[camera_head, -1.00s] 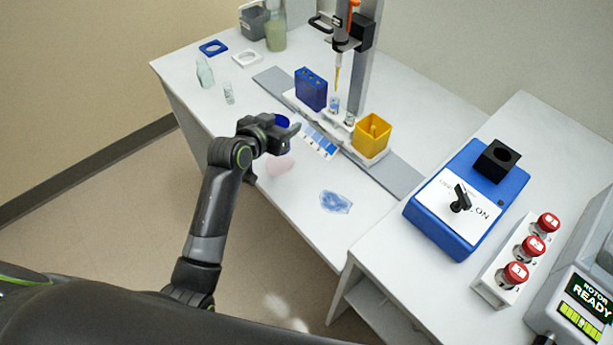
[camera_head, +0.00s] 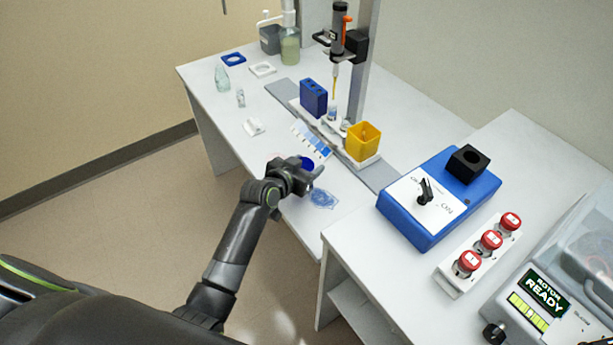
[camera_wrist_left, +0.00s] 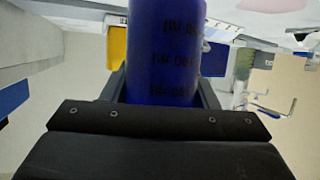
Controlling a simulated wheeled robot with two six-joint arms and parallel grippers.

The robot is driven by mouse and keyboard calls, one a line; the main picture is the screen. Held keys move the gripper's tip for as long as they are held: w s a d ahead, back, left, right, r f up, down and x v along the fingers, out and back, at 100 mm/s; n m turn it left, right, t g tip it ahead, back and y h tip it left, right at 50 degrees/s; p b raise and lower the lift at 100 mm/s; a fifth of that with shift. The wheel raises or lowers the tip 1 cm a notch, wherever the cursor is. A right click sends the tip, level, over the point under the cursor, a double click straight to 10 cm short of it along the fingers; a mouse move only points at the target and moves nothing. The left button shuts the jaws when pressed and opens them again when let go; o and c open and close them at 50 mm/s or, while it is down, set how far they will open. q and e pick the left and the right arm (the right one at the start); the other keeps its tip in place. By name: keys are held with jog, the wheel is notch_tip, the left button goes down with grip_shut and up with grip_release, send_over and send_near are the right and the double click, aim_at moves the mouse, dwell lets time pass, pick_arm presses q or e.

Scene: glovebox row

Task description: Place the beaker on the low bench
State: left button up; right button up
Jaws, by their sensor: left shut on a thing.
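My left gripper (camera_head: 312,178) is shut on the beaker, a dark blue cylinder (camera_head: 307,162). In the head view only a small blue part shows past the fingers. The left wrist view shows the beaker (camera_wrist_left: 163,50) upright in the picture between the jaws, with dark printed markings on its wall. The gripper is over the front edge area of the left bench (camera_head: 225,110), which looks lower than the right bench (camera_head: 345,240). I cannot tell the gap between beaker and bench top. My right gripper is not in view.
A crumpled blue, clear patch (camera_head: 324,199) lies beside the gripper. A colour-striped card (camera_head: 312,141), a blue rack (camera_head: 313,97) and a yellow box (camera_head: 363,141) are behind. A white holder (camera_head: 253,126) is at left. A blue device (camera_head: 435,200) stands on the right bench.

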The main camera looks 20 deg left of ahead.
pick_arm(q)
notch_tip(320, 180, down, 2)
jog(key=shift+s+d+f, duration=0.15)
jog(key=shift+f, duration=0.55)
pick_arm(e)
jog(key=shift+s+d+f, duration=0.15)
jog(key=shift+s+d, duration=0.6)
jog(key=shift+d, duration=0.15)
pick_arm(q)
jog(key=shift+f+b, duration=0.2)
jog(key=shift+b, duration=0.15)
jog(key=o, duration=1)
jog(key=shift+o, duration=0.2)
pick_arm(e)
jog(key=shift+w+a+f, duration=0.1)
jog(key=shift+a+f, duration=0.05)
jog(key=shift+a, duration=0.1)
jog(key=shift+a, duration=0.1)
